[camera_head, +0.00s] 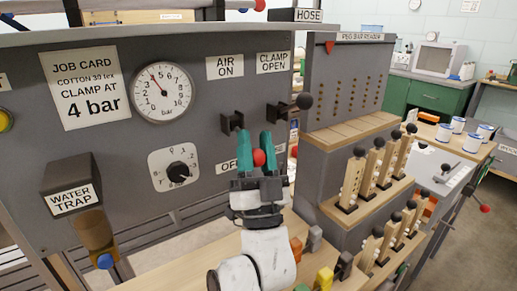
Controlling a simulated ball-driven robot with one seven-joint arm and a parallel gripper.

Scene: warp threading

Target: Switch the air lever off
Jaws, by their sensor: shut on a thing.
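The air lever has a dark bracket (232,122) on the grey panel, below the AIR ON label (225,67). A red ball knob (259,157) shows between the teal fingers of my gripper (256,148), which is shut on it. The knob sits below and right of the bracket. The lever's shaft is mostly hidden behind the fingers. A label starting with OFF (226,167) is partly covered by my gripper.
The clamp lever with a black knob (304,101) sticks out close to the right, under CLAMP OPEN (273,62). A pressure gauge (162,92) and a dial (180,172) are left. Wooden pegs (352,180) stand on steps at right; coloured blocks (324,279) lie below.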

